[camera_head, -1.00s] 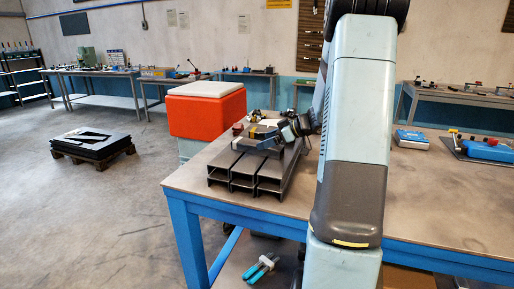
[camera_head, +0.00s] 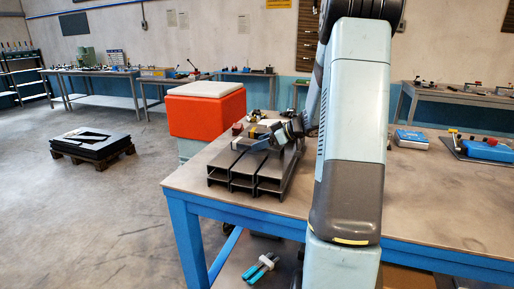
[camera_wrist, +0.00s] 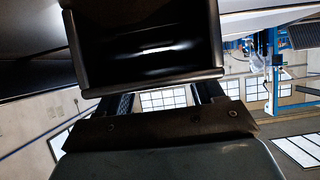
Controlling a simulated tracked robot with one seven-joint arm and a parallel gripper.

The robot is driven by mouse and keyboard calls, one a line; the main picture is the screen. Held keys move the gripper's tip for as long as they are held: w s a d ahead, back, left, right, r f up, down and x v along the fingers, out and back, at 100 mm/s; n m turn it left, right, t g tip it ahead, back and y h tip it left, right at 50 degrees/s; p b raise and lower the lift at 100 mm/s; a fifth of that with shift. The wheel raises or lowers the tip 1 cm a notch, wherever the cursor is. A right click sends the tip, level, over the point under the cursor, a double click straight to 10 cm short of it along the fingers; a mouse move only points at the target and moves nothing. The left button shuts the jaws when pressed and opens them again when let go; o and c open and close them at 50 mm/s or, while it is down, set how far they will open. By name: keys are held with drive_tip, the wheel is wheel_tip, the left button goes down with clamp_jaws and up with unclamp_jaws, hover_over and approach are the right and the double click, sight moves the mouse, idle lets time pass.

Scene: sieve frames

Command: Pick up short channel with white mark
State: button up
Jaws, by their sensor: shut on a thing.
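Several long dark grey channels (camera_head: 217,172) lie side by side on the blue-framed table, their open ends facing me. My gripper (camera_head: 272,139) is low over their far part, small and partly hidden by my arm. In the wrist view, my gripper (camera_wrist: 163,99) is shut on a dark channel (camera_wrist: 88,62), whose hollow end faces the camera. A pale streak shows inside it; I cannot tell if this is the white mark or a reflection. In the head view the held channel cannot be told clearly from those around it.
An orange box with a white top (camera_head: 207,112) stands behind the table's left end. Small red and yellow items (camera_head: 238,129) sit just beyond the channels.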

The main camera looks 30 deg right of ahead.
clamp_jaws()
drive_tip(key=shift+r, duration=0.15)
